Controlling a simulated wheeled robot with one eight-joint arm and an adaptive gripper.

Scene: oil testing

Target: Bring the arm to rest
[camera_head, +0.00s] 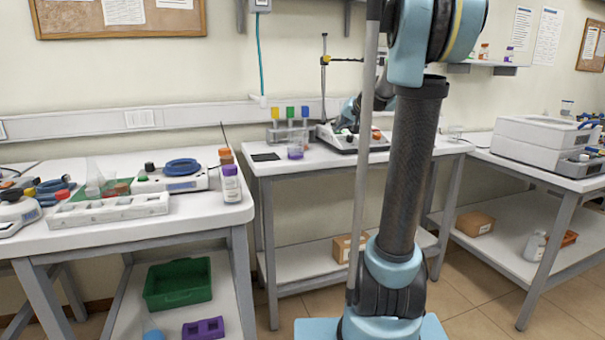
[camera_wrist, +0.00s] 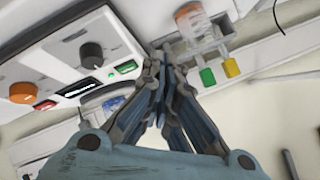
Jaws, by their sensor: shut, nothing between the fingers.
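My gripper (camera_wrist: 162,68) shows in the wrist view with its fingers drawn together and nothing between them. It is beside a white device with knobs (camera_wrist: 75,65) and a small rack with green and yellow pieces. In the head view my upright arm link covers much of the middle. Part of my arm shows behind it, above the middle table's instrument (camera_head: 352,137), but the fingertips cannot be made out there.
A white machine (camera_head: 535,138) stands on the right table. A thin stand (camera_head: 324,75) rises nearby.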

